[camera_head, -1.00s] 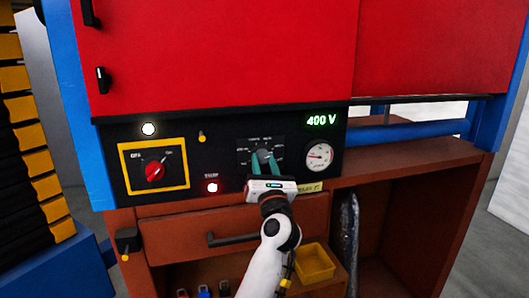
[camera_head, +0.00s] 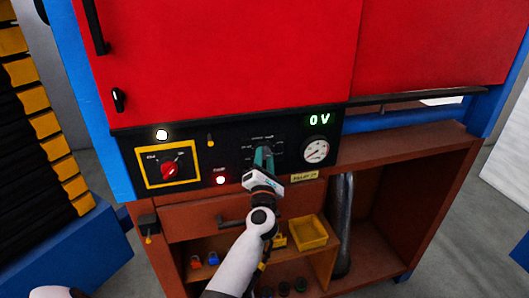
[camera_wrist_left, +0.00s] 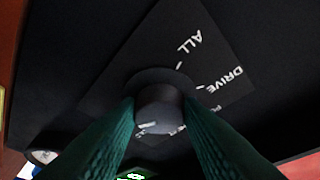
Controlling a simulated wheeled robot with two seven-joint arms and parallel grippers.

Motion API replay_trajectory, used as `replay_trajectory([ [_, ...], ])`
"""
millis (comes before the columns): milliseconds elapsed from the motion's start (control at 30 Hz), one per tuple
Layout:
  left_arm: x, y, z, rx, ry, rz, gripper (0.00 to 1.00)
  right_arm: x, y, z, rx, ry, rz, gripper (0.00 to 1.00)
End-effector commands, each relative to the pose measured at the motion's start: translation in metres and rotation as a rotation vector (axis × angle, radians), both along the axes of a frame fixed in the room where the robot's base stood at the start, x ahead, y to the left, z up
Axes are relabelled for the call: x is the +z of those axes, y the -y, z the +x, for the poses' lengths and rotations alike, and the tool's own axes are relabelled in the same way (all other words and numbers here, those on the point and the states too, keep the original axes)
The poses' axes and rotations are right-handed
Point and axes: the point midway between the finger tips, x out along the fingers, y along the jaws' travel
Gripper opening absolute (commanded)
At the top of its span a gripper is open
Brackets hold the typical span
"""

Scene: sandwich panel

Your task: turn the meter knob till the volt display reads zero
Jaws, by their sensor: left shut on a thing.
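The volt display (camera_head: 319,120) on the black panel shows green "0 V". My left gripper (camera_head: 264,156) reaches the selector plate below and left of the display, and its teal fingers cover most of the meter knob there. In the left wrist view, the dark round meter knob (camera_wrist_left: 158,108) sits between the two teal fingers, which are shut on its sides. A white pointer mark shows on the knob near its lower edge. The words "ALL" and "DRIVE" are readable on the plate; other labels are partly hidden by the fingers.
A round dial gauge (camera_head: 315,150) sits right of the knob. Below are a drawer handle (camera_head: 238,221) and a yellow bin (camera_head: 306,233).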

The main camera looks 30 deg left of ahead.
Motion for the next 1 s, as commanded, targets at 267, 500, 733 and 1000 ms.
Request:
replay_trajectory([
  [267,-0.001,0.000,0.000,-0.001,-0.008,0.007,0.11,0.002,-0.003,0.000,-0.001,-0.001,0.003,0.36],
  [500,-0.001,0.000,0.000,-0.001,-0.008,0.007,0.45,0.002,-0.003,0.000,-0.002,-0.001,0.003,0.36],
  [733,0.000,0.000,0.000,0.000,-0.007,0.005,0.55,0.002,-0.003,0.000,-0.002,0.000,0.003,0.36],
  [1000,-0.007,0.008,-0.012,-0.002,-0.008,0.004,0.55,-0.003,-0.003,0.000,-0.002,0.000,0.003,0.36],
])
